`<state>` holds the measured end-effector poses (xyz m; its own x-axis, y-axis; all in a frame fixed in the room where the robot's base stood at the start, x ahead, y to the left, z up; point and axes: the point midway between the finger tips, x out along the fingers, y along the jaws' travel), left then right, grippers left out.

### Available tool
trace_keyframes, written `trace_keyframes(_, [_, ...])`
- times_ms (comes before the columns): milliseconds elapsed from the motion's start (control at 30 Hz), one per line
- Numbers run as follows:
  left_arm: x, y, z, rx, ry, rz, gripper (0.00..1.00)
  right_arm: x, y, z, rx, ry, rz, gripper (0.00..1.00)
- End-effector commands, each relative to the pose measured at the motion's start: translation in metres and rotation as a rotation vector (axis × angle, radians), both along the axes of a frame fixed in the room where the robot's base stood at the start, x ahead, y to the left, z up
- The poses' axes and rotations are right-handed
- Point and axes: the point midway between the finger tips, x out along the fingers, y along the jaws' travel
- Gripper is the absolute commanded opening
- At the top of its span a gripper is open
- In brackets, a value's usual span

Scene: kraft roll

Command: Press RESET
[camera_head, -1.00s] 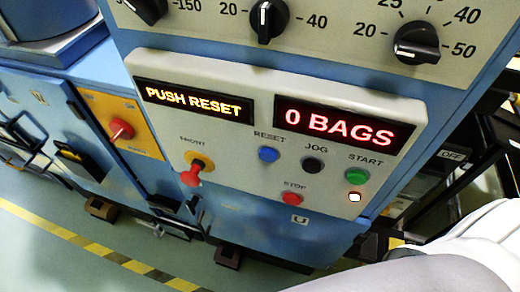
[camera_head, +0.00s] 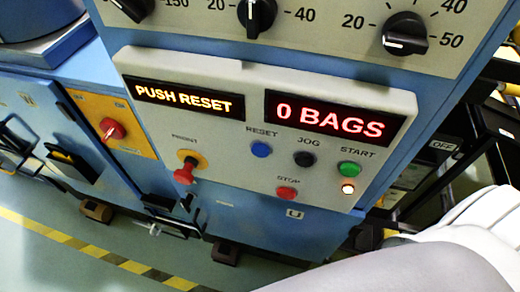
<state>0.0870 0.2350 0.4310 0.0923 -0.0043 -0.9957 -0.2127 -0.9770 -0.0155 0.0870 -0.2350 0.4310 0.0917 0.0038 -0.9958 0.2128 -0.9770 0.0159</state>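The blue RESET button (camera_head: 261,149) sits on the beige control panel (camera_head: 235,185), under its RESET label. The left display (camera_head: 188,97) reads "PUSH RESET" in yellow letters. The right display (camera_head: 334,116) reads "0 BAGS" in red. Nothing touches the RESET button. A pale arm link of mine fills the lower right corner, below and right of the panel. Neither of my grippers shows in this view.
Close to RESET are the black JOG button (camera_head: 304,158), the green START button (camera_head: 349,169), the red STOP button (camera_head: 286,193) and a red knob on a yellow base (camera_head: 185,172). A small lamp (camera_head: 348,188) glows below START. Black dials (camera_head: 405,34) line the panel above.

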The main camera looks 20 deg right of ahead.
Motion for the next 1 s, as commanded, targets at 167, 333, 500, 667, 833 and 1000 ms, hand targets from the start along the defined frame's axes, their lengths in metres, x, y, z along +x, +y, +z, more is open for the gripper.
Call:
trace_keyframes(167, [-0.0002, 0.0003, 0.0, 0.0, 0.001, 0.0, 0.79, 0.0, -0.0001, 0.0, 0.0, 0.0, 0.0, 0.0])
trace_keyframes(333, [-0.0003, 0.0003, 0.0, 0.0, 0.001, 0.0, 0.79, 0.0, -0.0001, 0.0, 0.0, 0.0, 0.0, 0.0])
trace_keyframes(500, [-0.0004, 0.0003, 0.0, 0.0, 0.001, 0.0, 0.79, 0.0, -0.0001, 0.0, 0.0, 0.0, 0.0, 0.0])
trace_keyframes(667, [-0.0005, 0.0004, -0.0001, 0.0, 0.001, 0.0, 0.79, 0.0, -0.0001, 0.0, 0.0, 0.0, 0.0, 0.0])
trace_keyframes(833, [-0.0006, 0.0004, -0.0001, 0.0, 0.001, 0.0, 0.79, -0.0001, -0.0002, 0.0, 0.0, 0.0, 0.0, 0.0])
trace_keyframes(1000, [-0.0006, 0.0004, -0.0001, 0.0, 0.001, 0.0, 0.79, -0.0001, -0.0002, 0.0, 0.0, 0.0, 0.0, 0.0])
